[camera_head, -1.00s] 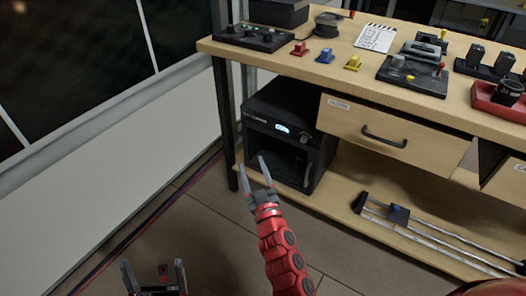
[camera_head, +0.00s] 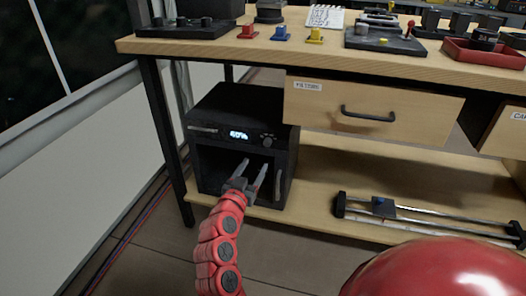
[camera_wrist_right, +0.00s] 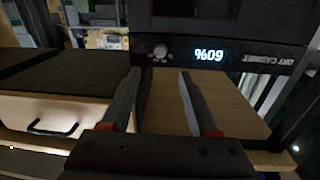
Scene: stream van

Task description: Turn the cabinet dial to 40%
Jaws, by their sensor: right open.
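The black dry cabinet (camera_head: 205,163) stands on the low shelf under the bench. Its lit display (camera_head: 239,134) is small in the head view; in the wrist view the display (camera_wrist_right: 209,55) is upside down and appears to read 60%. The round dial (camera_head: 267,141) is right of the display in the head view; the dial (camera_wrist_right: 160,51) also shows in the wrist view, just beyond the fingertips. My right gripper (camera_head: 254,166) is open and empty in front of the cabinet, below the dial, apparently not touching it. My left gripper is out of view.
The wooden bench top (camera_head: 190,47) overhangs the cabinet. A drawer (camera_head: 340,107) with a black handle is to the cabinet's right. A rail slider (camera_head: 384,207) lies on the low shelf. The floor (camera_head: 150,262) in front is clear.

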